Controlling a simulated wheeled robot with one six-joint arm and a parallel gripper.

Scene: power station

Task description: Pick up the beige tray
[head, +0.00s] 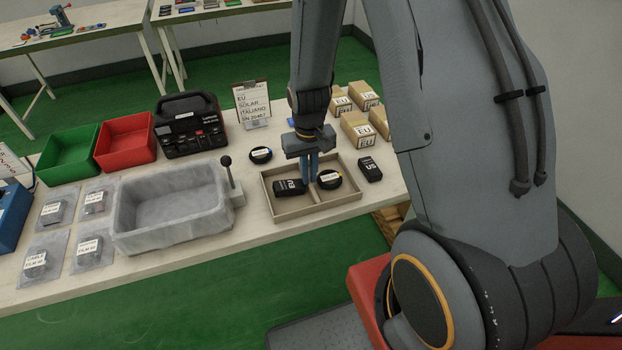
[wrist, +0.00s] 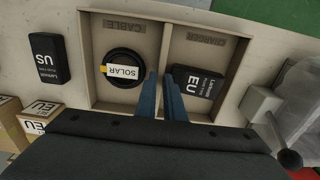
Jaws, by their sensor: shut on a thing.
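The beige tray (head: 322,208) is a shallow two-compartment box and appears to rest on the white table. Its divider (wrist: 164,38) shows in the wrist view between compartments marked CABLE and CHARGER. A round black cable labelled SOLAR (wrist: 122,70) lies in the CABLE compartment; it shows in the head view (head: 329,180) on the right. A black EU charger (wrist: 197,86) lies in the CHARGER compartment, on the left in the head view (head: 289,187). My gripper (head: 309,168) points down into the tray's middle, its blue fingers (wrist: 162,95) shut on the divider, one on each side.
A grey stone basin (head: 172,208) with a lever stands close left of the tray. A black US charger (head: 369,170) lies just to the right. Another round cable (head: 260,155), a sign (head: 252,101) and cardboard boxes (head: 357,130) stand behind. Green and red bins are farther left.

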